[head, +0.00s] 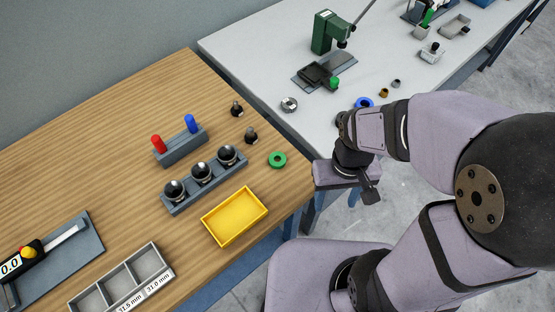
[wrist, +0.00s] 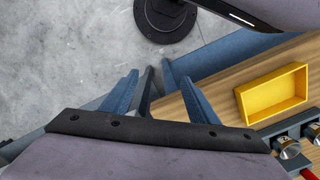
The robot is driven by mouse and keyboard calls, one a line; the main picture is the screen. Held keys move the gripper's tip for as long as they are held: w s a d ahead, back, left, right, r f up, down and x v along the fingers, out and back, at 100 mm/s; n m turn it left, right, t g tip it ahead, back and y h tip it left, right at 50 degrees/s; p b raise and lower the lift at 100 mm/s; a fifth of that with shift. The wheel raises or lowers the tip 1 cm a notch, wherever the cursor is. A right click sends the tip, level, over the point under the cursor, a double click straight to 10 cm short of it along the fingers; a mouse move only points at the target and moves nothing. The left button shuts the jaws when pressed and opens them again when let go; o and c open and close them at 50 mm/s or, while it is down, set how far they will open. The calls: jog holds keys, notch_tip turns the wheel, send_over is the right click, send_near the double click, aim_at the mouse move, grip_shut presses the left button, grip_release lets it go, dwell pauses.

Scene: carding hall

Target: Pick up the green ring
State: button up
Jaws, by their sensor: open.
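The green ring (head: 277,159) lies flat on the wooden table near its right corner in the head view. It does not show in the wrist view. My gripper (head: 348,178) is to the right of the ring, apart from it, above the gap by the table's edge. It is open, and nothing shows in it. In the wrist view, the gripper's housing fills the bottom, over the wooden table's edge and the floor.
A red-and-blue peg block (head: 180,145) is farther left. The grey table (head: 255,60) behind holds a green press (head: 332,34) and a blue ring (head: 364,102).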

aim_at(277, 155)
jog(key=w+a, duration=0.1)
jog(key=a+f+n, duration=0.1)
jog(key=a, duration=0.1)
jog(key=w+a+f+n, duration=0.1)
jog(key=a, duration=0.1)
jog(key=shift+w+a+b, duration=0.15)
jog(key=shift+w+b, duration=0.2)
jog(key=shift+n, duration=0.6)
jog(key=w+a, duration=0.1)
jog(key=a, duration=0.1)
jog(key=w+a, duration=0.4)
jog(key=shift+r, duration=0.25)
jog(key=shift+m+t, duration=0.3)
jog(key=shift+t, duration=0.3)
jog(key=w+a+r, duration=0.2)
jog(key=w, duration=0.1)
jog(key=w+a+r, duration=0.1)
jog(key=shift+w, duration=0.4)
jog(key=shift+w+a+r, duration=0.4)
jog(key=shift+w+r, duration=0.4)
jog(key=shift+s+d+f+m+p, duration=0.15)
jog(key=shift+s+f+m+p, duration=0.1)
jog(key=shift+f+m, duration=0.3)
jog(key=shift+s+d+f+m+p, duration=0.1)
jog(key=shift+s+f+m+p, duration=0.2)
jog(key=shift+f, duration=0.35)
jog(key=shift+w+f+p, duration=0.1)
jog(key=shift+f+p, duration=0.25)
jog(key=shift+f, duration=1.75)
jog(key=c, duration=1.2)
